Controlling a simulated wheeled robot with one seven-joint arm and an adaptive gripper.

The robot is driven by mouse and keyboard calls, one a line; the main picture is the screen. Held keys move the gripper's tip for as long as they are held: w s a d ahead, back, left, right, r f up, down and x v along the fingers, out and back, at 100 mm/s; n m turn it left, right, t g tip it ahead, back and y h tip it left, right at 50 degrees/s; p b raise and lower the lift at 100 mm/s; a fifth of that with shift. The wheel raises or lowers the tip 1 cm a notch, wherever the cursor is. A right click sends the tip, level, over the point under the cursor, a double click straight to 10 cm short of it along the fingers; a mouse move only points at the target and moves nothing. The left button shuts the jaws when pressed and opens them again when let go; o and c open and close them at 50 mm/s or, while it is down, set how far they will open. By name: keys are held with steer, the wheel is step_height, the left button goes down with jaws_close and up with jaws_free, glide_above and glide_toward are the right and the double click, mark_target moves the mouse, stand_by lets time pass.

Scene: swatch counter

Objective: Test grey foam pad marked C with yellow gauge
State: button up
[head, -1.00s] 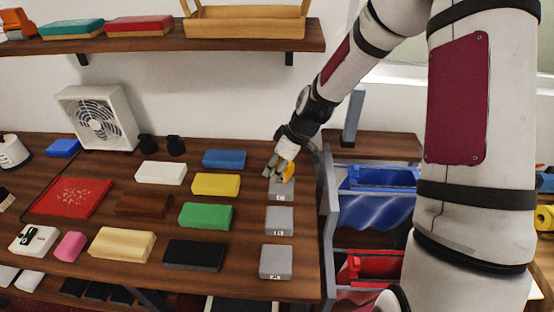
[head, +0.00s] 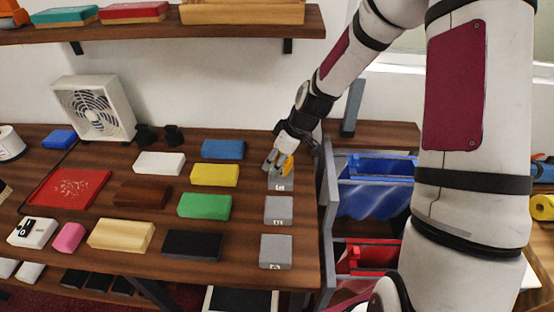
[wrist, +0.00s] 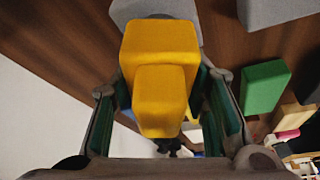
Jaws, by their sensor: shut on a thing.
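Three grey foam pads lie in a column at the right of the counter: a far one (head: 281,184), a middle one (head: 278,211) and a near one (head: 276,250). Each has a small label on its front, too small to read surely. My gripper (head: 277,168) is shut on the yellow gauge (head: 286,166), over the far pad. In the wrist view the blocky yellow gauge (wrist: 160,95) sits between the fingers and covers most of the grey pad (wrist: 150,8) beyond it. I cannot tell whether gauge and pad touch.
Coloured blocks, including blue (head: 223,149), yellow (head: 214,175), green (head: 205,206) and black (head: 192,245), lie left of the pads. A blue bin (head: 375,190) and a red bin (head: 368,257) stand right of the counter. A white fan (head: 92,108) stands at the back.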

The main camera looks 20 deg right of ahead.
steer(key=shift+f, duration=0.55)
stand_by(1.7)
steer(key=shift+r+p, duration=1.85)
steer(key=shift+r, duration=1.7)
steer(key=shift+f, duration=0.1)
